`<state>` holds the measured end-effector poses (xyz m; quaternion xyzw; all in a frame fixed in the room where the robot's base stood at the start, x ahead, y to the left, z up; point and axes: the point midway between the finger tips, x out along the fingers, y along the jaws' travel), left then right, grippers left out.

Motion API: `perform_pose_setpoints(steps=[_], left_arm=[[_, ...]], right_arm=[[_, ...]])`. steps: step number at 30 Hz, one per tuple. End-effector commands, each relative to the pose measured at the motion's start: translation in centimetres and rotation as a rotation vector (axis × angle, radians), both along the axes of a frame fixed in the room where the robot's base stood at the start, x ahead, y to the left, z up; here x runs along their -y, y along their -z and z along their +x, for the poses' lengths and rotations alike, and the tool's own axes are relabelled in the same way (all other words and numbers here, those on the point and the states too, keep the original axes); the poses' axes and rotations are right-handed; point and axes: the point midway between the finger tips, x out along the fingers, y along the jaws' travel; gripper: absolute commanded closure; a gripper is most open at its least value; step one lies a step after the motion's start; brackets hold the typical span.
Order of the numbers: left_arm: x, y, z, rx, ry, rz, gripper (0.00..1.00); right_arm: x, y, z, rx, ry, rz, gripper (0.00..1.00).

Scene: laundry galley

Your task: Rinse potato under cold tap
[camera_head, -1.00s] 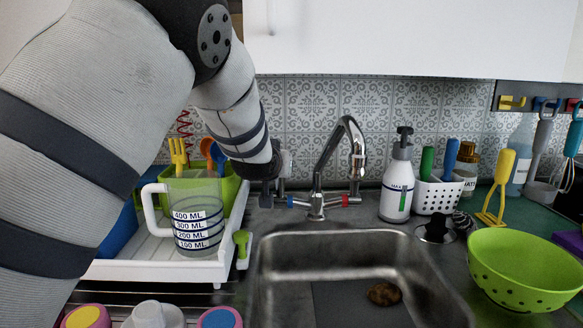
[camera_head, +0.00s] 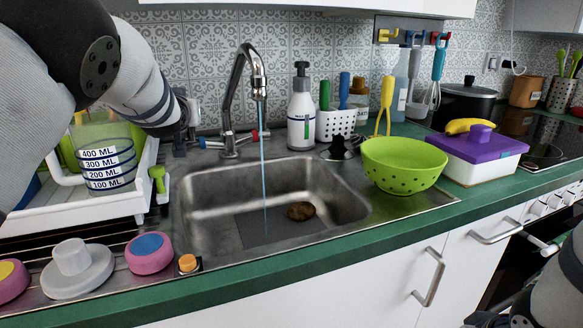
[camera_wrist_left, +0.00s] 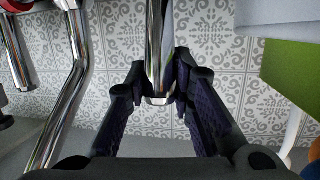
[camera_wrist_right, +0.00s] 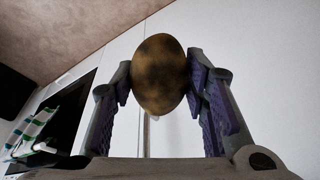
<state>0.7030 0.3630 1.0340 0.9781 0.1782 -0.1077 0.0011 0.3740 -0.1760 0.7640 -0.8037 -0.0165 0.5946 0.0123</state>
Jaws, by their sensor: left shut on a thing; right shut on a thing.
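The chrome tap (camera_head: 236,95) stands behind the sink (camera_head: 215,200), and a thin stream of water (camera_head: 263,165) falls from its spout into the basin. My left gripper (camera_head: 192,140) is at the tap's left, blue-marked handle (camera_head: 212,143). In the left wrist view its fingers (camera_wrist_left: 157,88) are shut around a chrome lever (camera_wrist_left: 157,50). A brown potato (camera_head: 300,211) lies on the sink floor, right of the stream. In the right wrist view, my right gripper (camera_wrist_right: 163,80) is shut on another brown, mottled potato (camera_wrist_right: 160,70), away from the sink.
A white dish rack (camera_head: 30,225) with a measuring jug (camera_head: 108,165) stands left of the sink. A soap bottle (camera_head: 301,110), a green colander (camera_head: 400,165) and a purple-lidded box (camera_head: 475,160) stand behind and right. Stoppers and a knob (camera_head: 150,253) line the front left.

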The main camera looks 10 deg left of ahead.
Motion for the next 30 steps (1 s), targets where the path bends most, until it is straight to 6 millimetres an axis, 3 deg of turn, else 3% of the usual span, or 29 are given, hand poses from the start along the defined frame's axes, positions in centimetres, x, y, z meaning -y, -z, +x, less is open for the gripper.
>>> perform_pose_setpoints(steps=[5,6,9,20,30], left_arm=[[0.0,0.2,-0.1,-0.006,-0.002,-0.005,1.0],[0.0,0.2,-0.1,-0.006,-0.002,-0.005,0.74],[0.0,0.2,-0.1,-0.005,-0.002,-0.004,0.57],[0.4,-0.3,-0.9,-0.001,0.0,-0.003,0.57],[3.3,-2.1,-8.6,-0.001,0.0,0.001,0.57]], right_arm=[[0.0,-0.1,0.0,0.002,0.0,0.0,0.9],[0.0,-0.1,0.0,0.002,0.0,0.0,0.9],[0.0,-0.1,0.0,0.002,0.0,0.0,0.9],[0.0,-0.1,0.0,0.002,0.0,0.0,0.9],[0.0,-0.1,0.0,0.002,0.0,0.0,0.9]])
